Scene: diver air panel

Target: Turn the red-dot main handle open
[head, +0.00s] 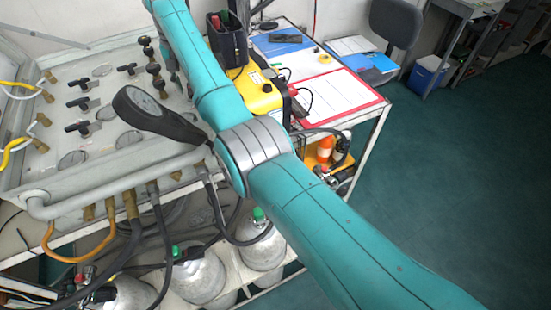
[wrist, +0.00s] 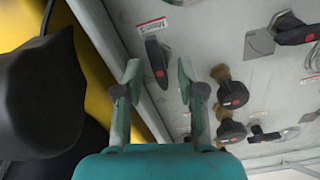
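In the wrist view a slim black handle (wrist: 157,57) with a red dot at its lower end is on the grey panel (wrist: 205,45). A small red-lettered label is just above it; I cannot read it surely. My gripper (wrist: 160,80) is open, its two teal-backed fingers apart, one on each side of the handle's lower end. No contact shows, and the gap in depth is hard to tell. In the head view the grey panel (head: 107,108) is at the left; my arm crosses in front and hides the gripper and this handle.
In the wrist view another black handle (wrist: 295,30) and several round black knobs (wrist: 234,94) also carry red dots. A yellow case (head: 262,95) stands right of the panel. Grey cylinders (head: 198,277) and hoses are below. Open floor (head: 450,180) lies to the right.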

